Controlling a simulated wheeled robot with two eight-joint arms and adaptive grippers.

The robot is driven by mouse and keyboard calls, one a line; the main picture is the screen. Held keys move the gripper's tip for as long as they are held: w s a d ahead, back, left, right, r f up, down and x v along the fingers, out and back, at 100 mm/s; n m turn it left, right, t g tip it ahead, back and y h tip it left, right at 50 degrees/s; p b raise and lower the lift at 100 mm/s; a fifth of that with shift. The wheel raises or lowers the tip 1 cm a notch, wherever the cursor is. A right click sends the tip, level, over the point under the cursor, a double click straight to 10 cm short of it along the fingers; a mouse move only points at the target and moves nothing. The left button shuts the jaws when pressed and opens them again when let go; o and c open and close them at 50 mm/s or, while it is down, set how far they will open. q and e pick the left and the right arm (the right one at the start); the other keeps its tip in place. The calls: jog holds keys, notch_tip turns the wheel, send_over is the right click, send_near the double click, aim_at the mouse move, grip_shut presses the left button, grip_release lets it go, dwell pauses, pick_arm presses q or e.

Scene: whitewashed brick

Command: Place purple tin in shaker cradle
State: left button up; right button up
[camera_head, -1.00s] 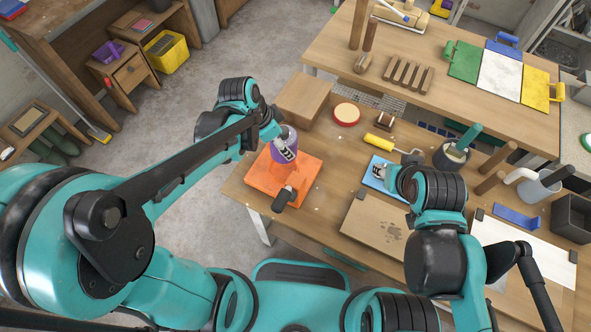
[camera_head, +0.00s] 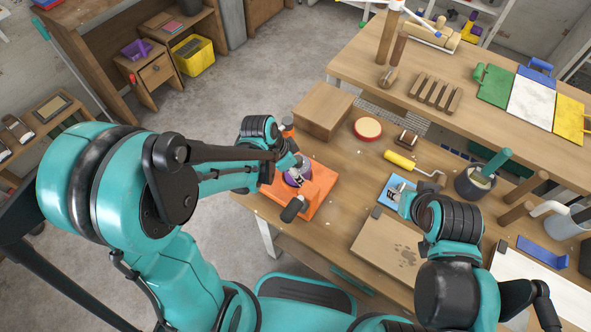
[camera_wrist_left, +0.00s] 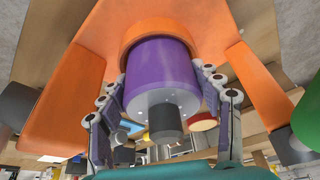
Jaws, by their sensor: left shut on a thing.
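The purple tin (camera_head: 291,179) is between the fingers of my left gripper (camera_head: 298,174), low over the orange shaker cradle (camera_head: 322,192). In the left wrist view the purple tin (camera_wrist_left: 160,65) has a dark round knob on its near end. Its far end lies within or against an orange ring of the cradle (camera_wrist_left: 70,95); I cannot tell how deep it sits. The fingers of my left gripper (camera_wrist_left: 162,88) flank the tin on both sides. My right gripper (camera_head: 398,197) is over a blue pad; its fingers are mostly hidden.
A wooden box (camera_head: 323,110) stands behind the cradle. A red-rimmed disc (camera_head: 368,129), a yellow roller (camera_head: 399,160) and a dark pot (camera_head: 474,182) are to the right. A brown board (camera_head: 388,250) lies at the front. The table's left edge is close to the cradle.

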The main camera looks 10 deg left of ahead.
pick_arm(q)
jog(key=shift+f, duration=0.2)
jog(key=o, duration=1.4)
jog(key=shift+c, duration=0.2)
jog(key=shift+r, duration=0.1)
jog(key=shift+r, duration=0.15)
jog(key=s+a+r+n+t+y+p, duration=0.1)
jog(key=s+a+r+n, duration=0.3)
jog(key=r, duration=0.5)
jog(key=s+a+r+n+t+y+p, duration=0.2)
jog(key=s+a+r+n+t+p, duration=0.1)
jog(key=r, duration=0.6)
jog(key=shift+s+a+n+t+p, duration=0.3)
jog(key=shift+s+a+n+p, duration=0.15)
jog(key=shift+s+n, duration=1.05)
